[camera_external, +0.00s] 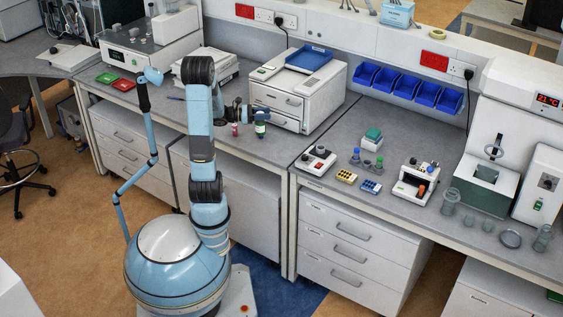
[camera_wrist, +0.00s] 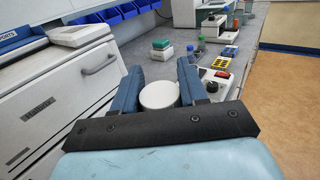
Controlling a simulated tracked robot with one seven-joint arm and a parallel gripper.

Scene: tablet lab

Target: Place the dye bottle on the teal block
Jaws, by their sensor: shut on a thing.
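A bottle with a white top is between my gripper's fingers (camera_wrist: 158,90) in the wrist view, where its round white cap (camera_wrist: 159,95) shows. In the external view this appears to be the small green-and-white bottle (camera_external: 260,129) by my gripper over the left bench; whether it touches the bench is unclear. My gripper is shut on it. I take it as the dye bottle. The teal block (camera_external: 373,133) sits on top of a white block on the right bench, well apart from my gripper. It also shows ahead in the wrist view (camera_wrist: 161,43).
A small red bottle (camera_external: 235,129) stands left of the held bottle. A white drawer unit (camera_external: 297,92) stands just behind my gripper. Blue-capped bottles (camera_external: 355,156), vial racks (camera_external: 346,176) and a small instrument (camera_external: 319,157) surround the teal block's near side.

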